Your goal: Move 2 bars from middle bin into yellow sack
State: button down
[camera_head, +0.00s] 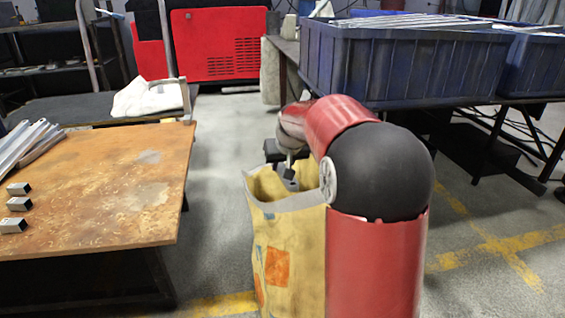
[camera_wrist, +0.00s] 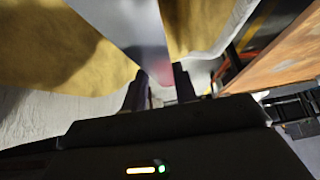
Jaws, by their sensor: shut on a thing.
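The yellow sack (camera_head: 288,262) stands open on the floor in front of me, with orange patches on its side. My gripper (camera_head: 286,176) points down at the sack's mouth. In the wrist view my gripper (camera_wrist: 160,84) is shut on a grey metal bar (camera_wrist: 138,28), which runs away from the fingers between the yellow sack walls (camera_wrist: 197,24). The bar's far end is out of view, and the sack's bottom is hidden. A blue bin (camera_head: 390,72) at the back holds several long metal bars (camera_head: 412,21) across its top. I cannot tell which bin is the middle one.
Another blue bin (camera_head: 538,72) stands at the right edge, also with bars. A brown worktable (camera_head: 110,190) on the left carries bars (camera_head: 28,143) and small metal blocks (camera_head: 16,204). A red machine (camera_head: 220,45) stands behind. Grey floor lies clear between worktable and sack.

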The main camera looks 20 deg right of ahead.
jog(key=c, duration=1)
grip_release()
jog(key=shift+p+v, duration=0.7)
jog(key=shift+v, duration=3.2)
